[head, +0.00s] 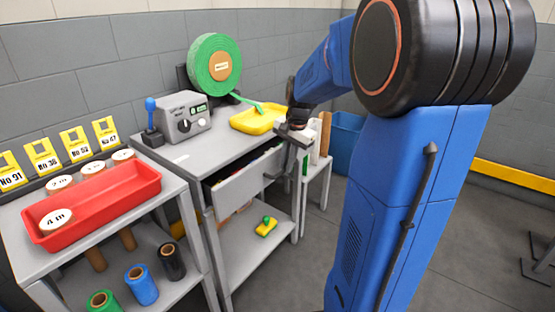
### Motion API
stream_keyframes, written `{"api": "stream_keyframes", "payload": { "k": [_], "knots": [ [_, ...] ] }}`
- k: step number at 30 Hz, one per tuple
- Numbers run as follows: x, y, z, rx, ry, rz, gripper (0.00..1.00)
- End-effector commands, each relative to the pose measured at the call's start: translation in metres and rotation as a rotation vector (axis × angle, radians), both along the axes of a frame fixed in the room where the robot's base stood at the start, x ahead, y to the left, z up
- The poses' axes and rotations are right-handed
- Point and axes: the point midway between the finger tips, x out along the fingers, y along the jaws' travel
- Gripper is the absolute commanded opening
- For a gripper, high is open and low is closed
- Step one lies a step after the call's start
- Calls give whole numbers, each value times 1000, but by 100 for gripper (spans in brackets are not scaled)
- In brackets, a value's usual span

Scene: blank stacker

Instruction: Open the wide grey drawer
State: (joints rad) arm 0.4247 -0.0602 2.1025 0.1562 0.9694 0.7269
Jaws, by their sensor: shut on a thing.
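The wide grey drawer (248,189) sits under the top of the grey workbench (205,152) in the head view. It stands partly pulled out, and a dark gap with small coloured items shows behind its front.
A yellow tray (257,118), a grey control box (183,116) and a green tape reel (214,62) stand on the workbench. A red tray (150,184) is on the left table. A yellow-green item (266,227) lies on the lower shelf. Floor (290,275) in front is clear.

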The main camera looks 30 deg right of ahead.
Motion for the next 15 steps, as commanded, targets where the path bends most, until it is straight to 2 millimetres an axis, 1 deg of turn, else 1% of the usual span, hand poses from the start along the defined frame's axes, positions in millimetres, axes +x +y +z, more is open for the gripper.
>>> {"api": "stream_keyframes", "payload": {
  "k": [1, 6, 12, 15],
  "knots": [
    [-13, -5, 1, -1, -1, -4, 0],
    [-55, -21, 1, 1, -1, -7, 0],
    [-96, -35, 1, -1, -3, -5, 0],
    [-112, -41, 1, -1, -1, -5, 0]
  ]
}}
